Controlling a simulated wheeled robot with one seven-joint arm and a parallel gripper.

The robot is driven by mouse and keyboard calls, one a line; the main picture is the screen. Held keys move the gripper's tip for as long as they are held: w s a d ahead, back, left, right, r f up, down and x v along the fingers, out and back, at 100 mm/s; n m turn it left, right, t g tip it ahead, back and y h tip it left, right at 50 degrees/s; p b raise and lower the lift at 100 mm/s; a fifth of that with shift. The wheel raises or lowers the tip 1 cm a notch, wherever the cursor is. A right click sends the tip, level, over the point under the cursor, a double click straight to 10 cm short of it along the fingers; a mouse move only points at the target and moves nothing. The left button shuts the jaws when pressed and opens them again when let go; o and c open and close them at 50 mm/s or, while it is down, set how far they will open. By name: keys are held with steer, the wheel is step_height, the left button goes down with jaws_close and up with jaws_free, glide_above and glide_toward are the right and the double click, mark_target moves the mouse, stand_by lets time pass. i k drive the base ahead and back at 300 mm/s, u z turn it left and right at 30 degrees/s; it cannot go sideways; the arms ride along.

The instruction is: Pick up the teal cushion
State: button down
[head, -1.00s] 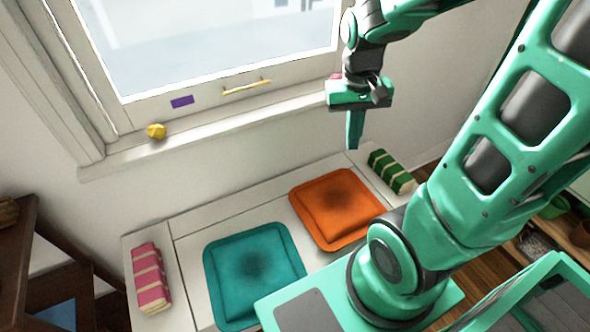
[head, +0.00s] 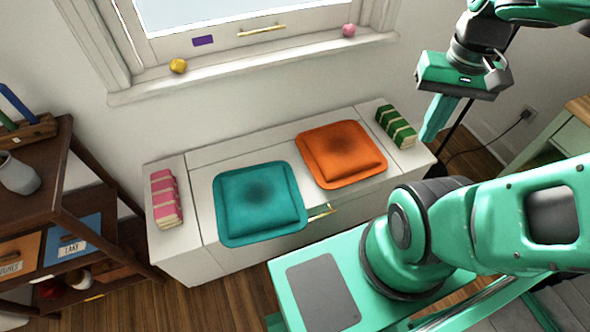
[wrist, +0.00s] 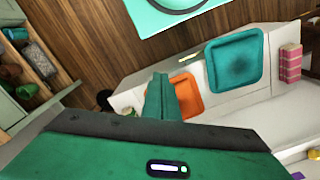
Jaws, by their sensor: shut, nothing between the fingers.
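The teal cushion (head: 259,203) lies flat on the left part of a white bench, with a dark patch at its middle. It also shows in the wrist view (wrist: 235,62), at upper right. My gripper (head: 432,125) hangs in the air to the right of the bench, well apart from the cushion, its fingers together and empty. In the wrist view the closed fingers (wrist: 161,88) point away from the camera and hide part of the orange cushion (wrist: 188,95).
The white bench (head: 228,255) stands below the window. It also bears the orange cushion (head: 341,155), a pink bundle (head: 166,199) and a green bundle (head: 396,127). A dark wooden shelf (head: 62,190) stands at left. The air above the teal cushion is clear.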

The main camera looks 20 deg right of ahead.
mark_target(263, 202)
steer(key=u, duration=1.85)
steer(key=k, duration=0.85)
steer(key=z, duration=1.8)
steer(key=i, duration=1)
steer(key=u, duration=0.05)
